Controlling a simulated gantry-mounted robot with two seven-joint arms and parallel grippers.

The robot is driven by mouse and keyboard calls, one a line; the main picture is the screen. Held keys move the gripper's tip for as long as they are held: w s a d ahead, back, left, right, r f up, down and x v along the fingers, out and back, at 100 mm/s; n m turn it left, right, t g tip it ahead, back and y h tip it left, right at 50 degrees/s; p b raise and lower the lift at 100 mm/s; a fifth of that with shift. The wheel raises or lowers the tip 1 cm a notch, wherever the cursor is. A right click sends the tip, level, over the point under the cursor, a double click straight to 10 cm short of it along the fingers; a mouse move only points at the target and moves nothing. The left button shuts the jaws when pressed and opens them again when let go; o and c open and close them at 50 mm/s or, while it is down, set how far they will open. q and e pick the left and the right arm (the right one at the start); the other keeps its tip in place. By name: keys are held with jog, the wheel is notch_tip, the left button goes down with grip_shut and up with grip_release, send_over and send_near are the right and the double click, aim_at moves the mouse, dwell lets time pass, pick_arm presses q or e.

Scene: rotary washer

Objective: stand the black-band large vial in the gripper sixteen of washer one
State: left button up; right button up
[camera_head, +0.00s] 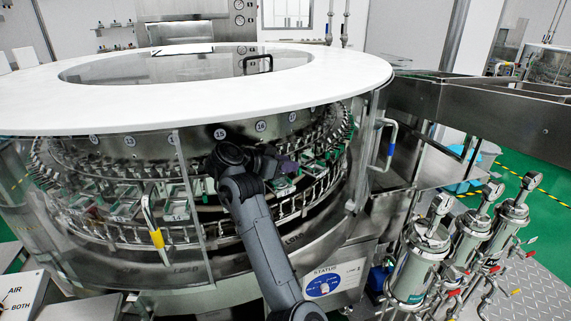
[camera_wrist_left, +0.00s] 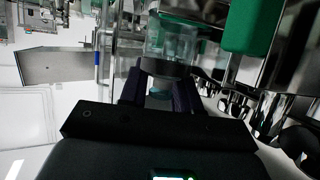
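My left gripper (camera_head: 287,166) reaches through the opening of the washer (camera_head: 190,105), below and right of the round label 16 (camera_head: 261,126). In the left wrist view, my left gripper's dark fingers (camera_wrist_left: 160,92) are closed around a clear glass vial (camera_wrist_left: 176,46) with a dark band at the fingers. The vial extends away from the fingers towards the green and metal parts of the washer. Whether it touches a washer gripper cannot be told. In the head view the vial is too small and dark to make out. My right gripper is in neither view.
Labels 15 (camera_head: 219,133) and 17 (camera_head: 292,117) flank label 16. A clear door with a yellow-marked handle (camera_head: 157,238) stands left of my arm. Metal filter housings (camera_head: 420,262) stand at the right. Shiny rounded metal parts (camera_wrist_left: 270,115) are close on the right in the wrist view.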

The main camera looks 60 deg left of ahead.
pick_arm(q)
jog(key=shift+r, duration=0.1)
jog(key=shift+r+p, duration=0.25)
jog(key=shift+p, duration=0.05)
jog(key=p+v, duration=0.1)
jog(key=v, duration=0.1)
jog(key=shift+s+r, duration=0.15)
jog(key=shift+s, duration=0.1)
jog(key=shift+s+d+r, duration=0.15)
jog(key=shift+s, duration=0.5)
